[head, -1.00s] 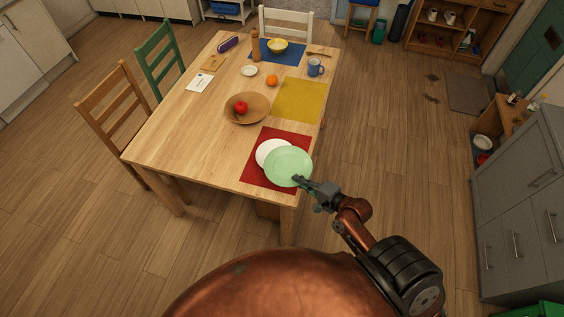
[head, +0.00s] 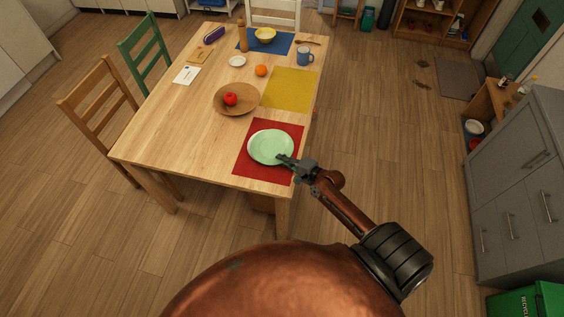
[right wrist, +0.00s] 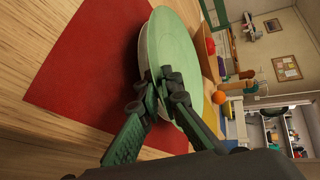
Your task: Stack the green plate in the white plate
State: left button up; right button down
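The green plate (head: 270,147) lies over the white plate (head: 251,137) on the red placemat (head: 243,168) at the table's near right corner. Only a thin rim of the white plate shows, at the left; the green plate hides the rest. In the right wrist view the green plate (right wrist: 172,55) shows with a pale rim at its left. My right gripper (head: 282,159) is at the green plate's near right edge, its fingers closed on the rim. I cannot tell whether the green plate rests fully on the white plate. My left gripper is out of view.
A wooden bowl (head: 222,108) with a red apple (head: 231,99) stands behind the plates. A yellow placemat (head: 291,89), an orange (head: 261,71) and a blue mug (head: 304,57) are farther back. The table's left near part is clear.

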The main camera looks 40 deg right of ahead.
jog(key=shift+f, duration=0.6)
jog(key=shift+f, duration=0.1)
jog(key=shift+f, duration=0.25)
jog(key=c, duration=2.2)
grip_release()
jog(key=shift+f, duration=0.1)
jog(key=shift+o, duration=0.2)
